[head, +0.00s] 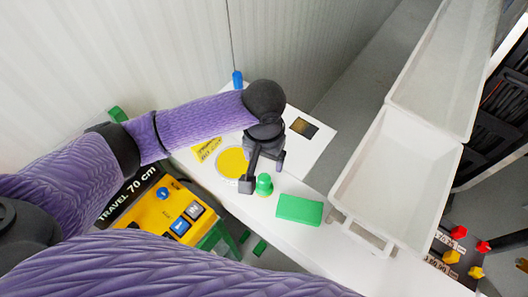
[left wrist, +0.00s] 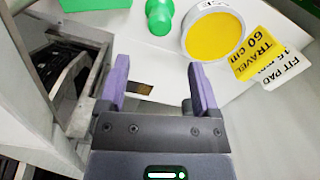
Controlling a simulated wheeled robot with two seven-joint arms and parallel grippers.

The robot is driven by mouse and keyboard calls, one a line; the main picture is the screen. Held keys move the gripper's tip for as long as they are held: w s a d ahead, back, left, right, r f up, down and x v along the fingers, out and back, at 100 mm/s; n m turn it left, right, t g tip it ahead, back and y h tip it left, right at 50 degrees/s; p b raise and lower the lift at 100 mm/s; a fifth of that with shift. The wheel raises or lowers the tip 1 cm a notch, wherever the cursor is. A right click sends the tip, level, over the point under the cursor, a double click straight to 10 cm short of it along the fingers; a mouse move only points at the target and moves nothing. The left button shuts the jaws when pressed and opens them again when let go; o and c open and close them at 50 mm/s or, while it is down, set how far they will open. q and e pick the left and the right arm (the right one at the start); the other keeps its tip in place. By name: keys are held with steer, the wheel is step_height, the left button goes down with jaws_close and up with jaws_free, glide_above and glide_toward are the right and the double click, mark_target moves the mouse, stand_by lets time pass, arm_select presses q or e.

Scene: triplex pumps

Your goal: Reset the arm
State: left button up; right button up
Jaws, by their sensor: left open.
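My left arm reaches in from the left in the head view, and its gripper (head: 262,172) hangs over the white table. In the left wrist view its two purple fingers (left wrist: 158,90) are apart with nothing between them. Beyond them lie the white table top and a small dark-and-gold square (left wrist: 139,88). The square also shows in the head view (head: 304,127). A green knob-shaped piece (head: 264,185) stands close beside the gripper, seemingly apart from it. My right gripper is in neither view.
A yellow disc (head: 232,163), a green block (head: 299,209) and a yellow label (head: 206,149) are on the table (head: 290,240). White bins (head: 340,200) stand at the right. A yellow control box (head: 165,212) is at the left. A blue piece (head: 237,79) is by the wall.

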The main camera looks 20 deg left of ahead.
arm_select(q)
steer(key=shift+r, duration=0.35)
